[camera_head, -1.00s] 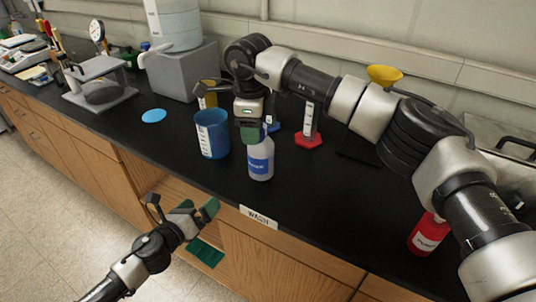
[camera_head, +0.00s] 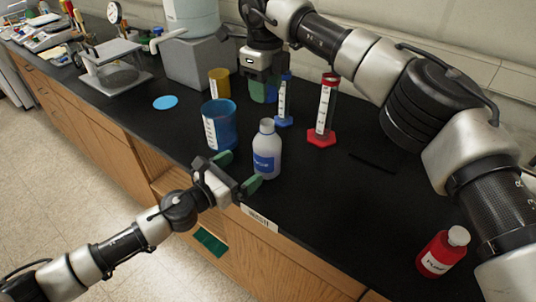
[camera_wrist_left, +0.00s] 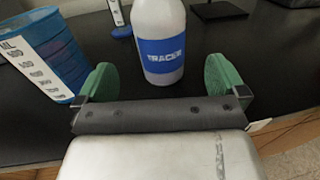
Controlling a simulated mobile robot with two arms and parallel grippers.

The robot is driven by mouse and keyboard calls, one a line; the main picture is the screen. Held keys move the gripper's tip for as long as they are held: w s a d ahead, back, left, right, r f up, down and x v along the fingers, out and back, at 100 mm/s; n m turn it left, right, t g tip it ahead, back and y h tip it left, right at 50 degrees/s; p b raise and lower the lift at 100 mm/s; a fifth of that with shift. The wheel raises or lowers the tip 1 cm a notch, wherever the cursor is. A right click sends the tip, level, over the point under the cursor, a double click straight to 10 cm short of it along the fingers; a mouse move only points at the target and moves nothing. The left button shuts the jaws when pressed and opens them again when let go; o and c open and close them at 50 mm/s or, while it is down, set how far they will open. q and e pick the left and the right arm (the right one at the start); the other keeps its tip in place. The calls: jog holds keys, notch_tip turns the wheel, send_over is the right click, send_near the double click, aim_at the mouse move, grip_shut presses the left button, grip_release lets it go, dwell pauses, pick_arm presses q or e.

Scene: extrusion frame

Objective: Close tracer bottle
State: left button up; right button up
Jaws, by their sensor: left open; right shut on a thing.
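The tracer bottle (camera_head: 267,150), pale with a blue label, stands upright near the bench's front edge. In the left wrist view only its lower body (camera_wrist_left: 160,47) shows, its top cut off. My left gripper (camera_head: 237,172) is open with green fingers, low at the bottle's front left. In its wrist view the bottle stands ahead, between the lines of the two fingers (camera_wrist_left: 160,82). My right gripper (camera_head: 263,92) points down behind and above the bottle, apart from it. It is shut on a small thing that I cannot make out.
A blue beaker (camera_head: 219,126) stands close left of the bottle. A yellow beaker (camera_head: 219,82), a blue cylinder (camera_head: 284,103) and a red cylinder (camera_head: 325,112) stand behind. A red bottle (camera_head: 441,254) with a pale cap is at the right. Bench between is clear.

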aim_at(268, 150)
pick_arm(q)
jog(key=x, duration=0.9)
jog(key=shift+w+d, duration=0.2)
pick_arm(e)
jog(key=shift+a, duration=0.1)
pick_arm(q)
jog(key=c, duration=1.3)
pick_arm(e)
jog(key=shift+f, duration=2.45)
